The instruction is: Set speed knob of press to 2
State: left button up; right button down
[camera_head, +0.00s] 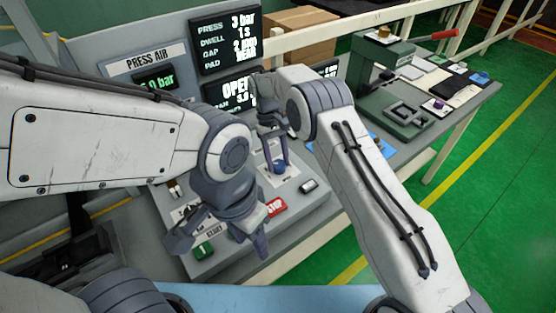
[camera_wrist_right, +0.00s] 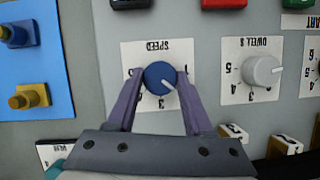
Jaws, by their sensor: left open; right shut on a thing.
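The speed knob (camera_wrist_right: 161,77) is round and blue with a white pointer line. It sits on a white card labelled SPEED (camera_wrist_right: 158,48), upside down in the right wrist view. The pointer slants to the lower right, to the right of the printed 3; the digit there is not clearly readable. My right gripper (camera_wrist_right: 160,80) is shut on the knob, one finger on each side. In the head view the knob (camera_head: 279,167) shows below the right gripper (camera_head: 277,150). My left gripper (camera_head: 220,245) is open and empty above the panel's front left part.
A white dwell knob (camera_wrist_right: 262,70) sits beside the speed card. A red STOP button (camera_head: 276,207) and a green button (camera_head: 203,250) are on the panel's front part. Displays (camera_head: 227,40) stand behind. A green press (camera_head: 385,85) stands on the bench at right.

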jog(key=shift+n, duration=0.3)
jog(key=shift+c, duration=1.5)
grip_release()
jog(key=shift+r, duration=0.15)
